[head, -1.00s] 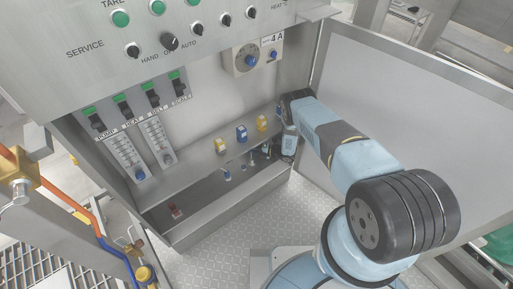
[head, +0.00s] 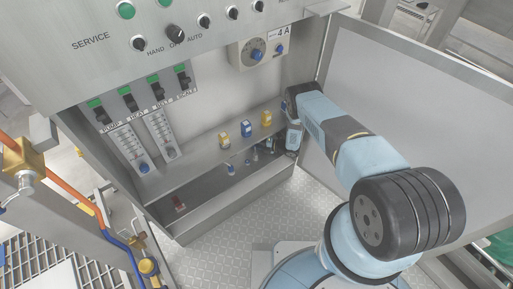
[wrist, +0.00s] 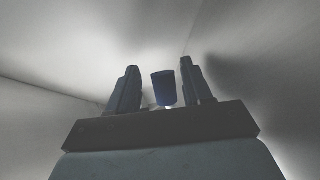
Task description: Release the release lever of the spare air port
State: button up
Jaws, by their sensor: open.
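In the wrist view a blue, cup-shaped piece (wrist: 163,88) stands between the two dark fingers of my gripper (wrist: 161,90). The fingers are open, with a visible gap on each side of it. I cannot tell whether this piece is the release lever of the spare air port. In the head view my gripper is at the right end of the cabinet's lower recess, mostly hidden by my wrist. Several small blue-topped fittings (head: 230,168) stand in that recess to its left. No label marks the spare air port legibly.
Yellow, blue (head: 246,129) and yellow blocks sit on the ledge above the recess. A red part (head: 179,203) lies at the recess's left end. The cabinet's side wall and open door (head: 400,110) are close on the right. Switches and flow gauges (head: 128,147) line the left.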

jog(key=o, duration=0.5)
jog(key=r, duration=0.2)
jog(key=s+r, duration=0.1)
jog(key=r, duration=0.1)
jog(key=shift+s+d, duration=0.15)
jog(key=shift+s+d+r, duration=0.1)
jog(key=shift+s+d, duration=0.05)
jog(key=s+r, duration=0.1)
jog(key=r, duration=0.1)
jog(key=s+r, duration=0.2)
jog(key=shift+d, duration=0.1)
jog(key=s+r, duration=0.1)
jog(key=s+d+r, duration=0.1)
jog(key=s, duration=0.1)
jog(key=s+r, duration=0.1)
jog(key=s, duration=0.1)
jog(key=shift+s+d+r, duration=0.25)
jog(key=shift+r, duration=0.05)
jog(key=c, duration=0.5)
jog(key=shift+s+d+r, duration=0.15)
jog(key=shift+s+d, duration=0.4)
jog(key=shift+s, duration=0.25)
jog(key=shift+s+d+r, duration=0.1)
jog(key=shift+s+d, duration=0.4)
jog(key=shift+s, duration=0.3)
